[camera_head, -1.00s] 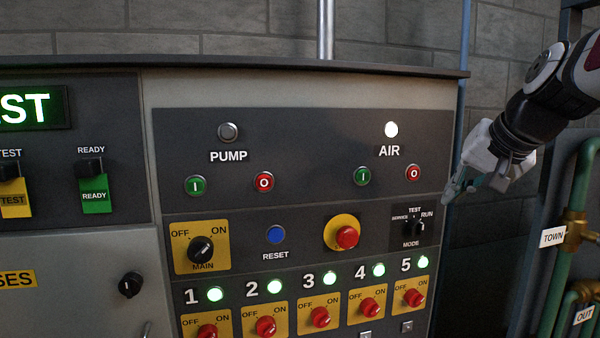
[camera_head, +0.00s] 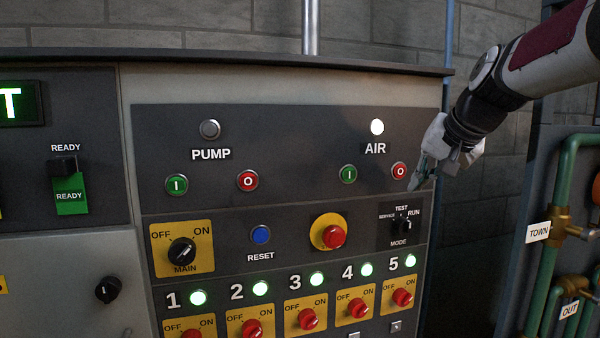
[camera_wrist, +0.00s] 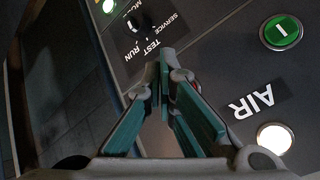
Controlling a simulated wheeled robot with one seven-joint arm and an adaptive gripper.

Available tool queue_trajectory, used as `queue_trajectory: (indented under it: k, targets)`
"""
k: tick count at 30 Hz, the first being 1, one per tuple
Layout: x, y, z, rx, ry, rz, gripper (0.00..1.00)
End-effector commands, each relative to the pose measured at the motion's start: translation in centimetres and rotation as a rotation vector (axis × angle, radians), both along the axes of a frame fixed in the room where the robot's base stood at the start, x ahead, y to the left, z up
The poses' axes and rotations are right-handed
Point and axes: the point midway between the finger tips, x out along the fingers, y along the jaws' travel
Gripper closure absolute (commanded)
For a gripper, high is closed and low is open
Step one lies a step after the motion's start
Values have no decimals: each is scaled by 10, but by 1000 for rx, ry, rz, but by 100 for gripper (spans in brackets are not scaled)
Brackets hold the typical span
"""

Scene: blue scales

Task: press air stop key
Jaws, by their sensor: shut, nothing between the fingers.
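The air stop key is the red button marked O (camera_head: 400,171) at the right of the AIR section, below the lit white AIR lamp (camera_head: 377,127). Beside it on the left is the green AIR start button (camera_head: 348,174), also in the wrist view (camera_wrist: 281,31). My gripper (camera_head: 413,188) is shut and empty, its tips just below and right of the red button. In the wrist view my gripper (camera_wrist: 165,52) points at the panel, and the red button is mostly hidden behind the fingers. I cannot tell whether the tips touch the panel.
Below the gripper is the MODE selector (camera_head: 401,225). The red emergency knob (camera_head: 333,236) stands out on its yellow disc. Air in front of the panel is clear.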

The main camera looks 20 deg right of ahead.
Motion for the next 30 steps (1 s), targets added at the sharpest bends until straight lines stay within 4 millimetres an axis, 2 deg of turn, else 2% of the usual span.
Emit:
queue_trajectory:
  k: [3,10,30]
  targets:
    - [14,0,-1,-1,1,1,100]
    - [28,1,0,-1,1,-1,100]
    - [30,1,0,-1,1,-1,100]
